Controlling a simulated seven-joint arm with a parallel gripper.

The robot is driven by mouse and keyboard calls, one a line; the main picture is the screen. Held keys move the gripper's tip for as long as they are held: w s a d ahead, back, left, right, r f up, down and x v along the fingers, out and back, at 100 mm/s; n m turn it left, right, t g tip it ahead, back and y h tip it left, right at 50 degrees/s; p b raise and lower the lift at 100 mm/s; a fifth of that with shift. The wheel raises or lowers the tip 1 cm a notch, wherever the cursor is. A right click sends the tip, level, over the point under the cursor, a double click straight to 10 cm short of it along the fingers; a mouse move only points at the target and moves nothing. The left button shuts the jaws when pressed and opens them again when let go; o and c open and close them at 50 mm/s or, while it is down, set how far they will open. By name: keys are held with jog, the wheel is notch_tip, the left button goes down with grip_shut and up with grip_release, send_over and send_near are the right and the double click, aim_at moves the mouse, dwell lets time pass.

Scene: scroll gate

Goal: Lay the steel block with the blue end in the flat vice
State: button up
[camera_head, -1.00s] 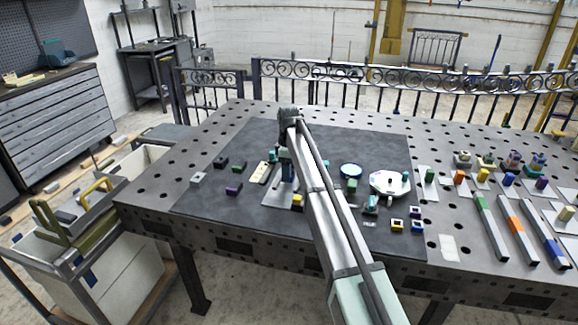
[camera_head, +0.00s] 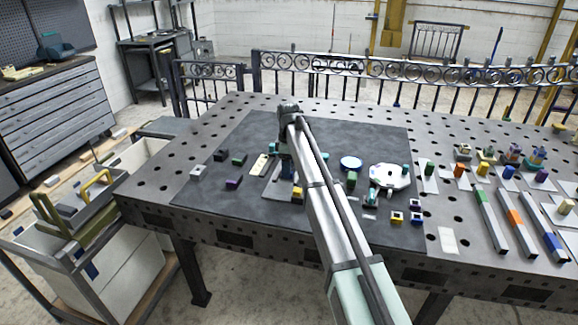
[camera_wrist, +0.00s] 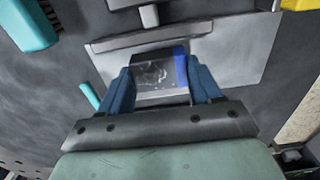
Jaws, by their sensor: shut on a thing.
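The steel block with the blue end (camera_wrist: 160,73) is between my gripper's two blue fingers (camera_wrist: 161,88) in the wrist view. Its blue end faces right, and my gripper is shut on it. The flat vice (camera_wrist: 245,62) is a pale grey plate with a raised grey bar beyond the block. The block is over the plate; I cannot tell whether it rests on it. In the head view, my gripper (camera_head: 287,170) is over the vice plate (camera_head: 271,188), and my arm hides the block and much of the vice.
A cream plate (camera_head: 262,165) and several small dark blocks lie left of the vice. In the wrist view, a teal part (camera_wrist: 32,25) is at upper left and a yellow one (camera_wrist: 300,5) at upper right.

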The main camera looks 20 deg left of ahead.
jog(key=shift+f, duration=0.25)
jog(key=o, duration=1.7)
jog(key=shift+r, duration=3.5)
